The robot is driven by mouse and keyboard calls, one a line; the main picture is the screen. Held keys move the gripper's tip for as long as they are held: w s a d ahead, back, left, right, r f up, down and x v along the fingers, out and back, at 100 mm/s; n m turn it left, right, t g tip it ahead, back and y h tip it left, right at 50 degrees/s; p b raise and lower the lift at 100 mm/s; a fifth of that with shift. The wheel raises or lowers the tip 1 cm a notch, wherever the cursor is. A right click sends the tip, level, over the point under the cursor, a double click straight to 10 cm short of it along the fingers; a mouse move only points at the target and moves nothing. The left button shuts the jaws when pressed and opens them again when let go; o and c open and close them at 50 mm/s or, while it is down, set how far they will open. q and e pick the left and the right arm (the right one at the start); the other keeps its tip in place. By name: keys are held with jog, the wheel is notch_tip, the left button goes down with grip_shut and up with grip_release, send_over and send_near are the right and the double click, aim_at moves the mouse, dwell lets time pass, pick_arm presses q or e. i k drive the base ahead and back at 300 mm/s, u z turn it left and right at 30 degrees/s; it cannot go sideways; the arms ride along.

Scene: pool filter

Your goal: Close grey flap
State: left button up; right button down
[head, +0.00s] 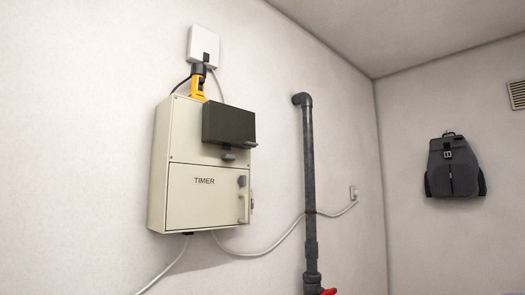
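The dark grey flap (228,125) is on the upper front of a cream timer box (195,205) on the wall. It stands out from the box face, raised, with its broad side toward me. A small grey latch or knob (228,157) shows just below it on the box face. What lies behind the flap is hidden. Neither of my grippers is in the head view.
A white box (203,46) and a yellow-black plug (197,83) are above the timer box. A dark vertical pipe (309,180) with a red valve handle (328,291) stands to the right. Cables run along the wall. A backpack (454,167) hangs on the right wall.

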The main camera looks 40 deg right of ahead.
aim_at(228, 126)
jog(key=z, duration=1.05)
jog(key=i, duration=0.35)
jog(key=u, duration=1.15)
